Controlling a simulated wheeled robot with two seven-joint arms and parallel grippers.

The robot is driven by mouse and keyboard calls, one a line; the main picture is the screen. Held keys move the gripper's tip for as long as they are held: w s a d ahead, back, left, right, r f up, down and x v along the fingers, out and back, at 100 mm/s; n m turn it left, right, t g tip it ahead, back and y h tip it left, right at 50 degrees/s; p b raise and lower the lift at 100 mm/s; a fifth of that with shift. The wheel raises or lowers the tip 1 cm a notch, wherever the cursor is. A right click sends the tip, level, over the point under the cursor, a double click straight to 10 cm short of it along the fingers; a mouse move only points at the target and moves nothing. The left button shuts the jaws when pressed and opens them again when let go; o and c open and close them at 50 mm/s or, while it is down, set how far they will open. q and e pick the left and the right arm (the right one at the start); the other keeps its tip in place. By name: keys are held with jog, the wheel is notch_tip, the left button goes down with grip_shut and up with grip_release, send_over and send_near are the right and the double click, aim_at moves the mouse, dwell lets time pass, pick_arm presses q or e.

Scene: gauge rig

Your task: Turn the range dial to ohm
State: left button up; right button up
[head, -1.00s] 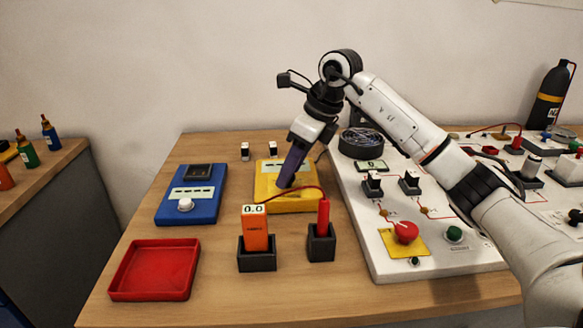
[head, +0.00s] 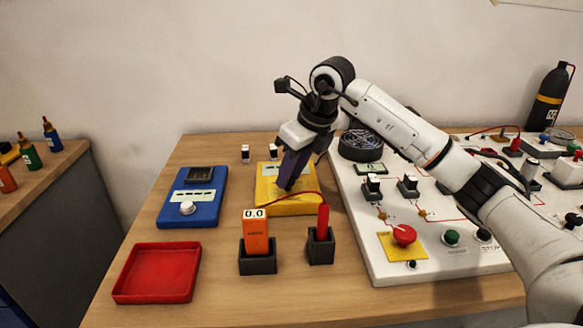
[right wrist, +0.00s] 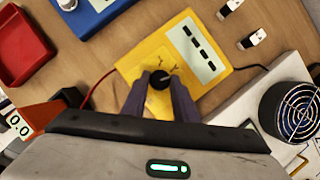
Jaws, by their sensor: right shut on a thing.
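The yellow meter (head: 305,206) lies on the table in the middle of the head view. Its pale label panel (right wrist: 196,47) with several dark marks shows in the right wrist view. The black range dial (right wrist: 159,80) sits on its face, between my fingertips; in the head view the fingers hide it. My right gripper (head: 286,187) reaches down onto the meter and is shut on the dial; it also shows in the right wrist view (right wrist: 159,88). I cannot read which range the dial points to. My left gripper is not in view.
A blue device (head: 172,213) with a white knob lies left of the meter. An orange meter (head: 256,236) reading 0.0 and a red probe (head: 323,221) stand in black holders in front. A red tray (head: 157,273) is front left. A white panel (head: 400,263) lies right.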

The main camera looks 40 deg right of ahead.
jog(key=m+h, duration=0.1)
jog(key=m, duration=0.2)
jog(key=m+h+p, duration=0.1)
jog(key=m, duration=0.2)
jog(key=shift+a+r, duration=0.1)
jog(key=shift+a, duration=0.1)
jog(key=shift+m+h, duration=0.3)
jog(key=o, duration=1)
jog(key=v, duration=1)
jog(key=shift+r, duration=0.15)
jog(key=shift+s, duration=0.1)
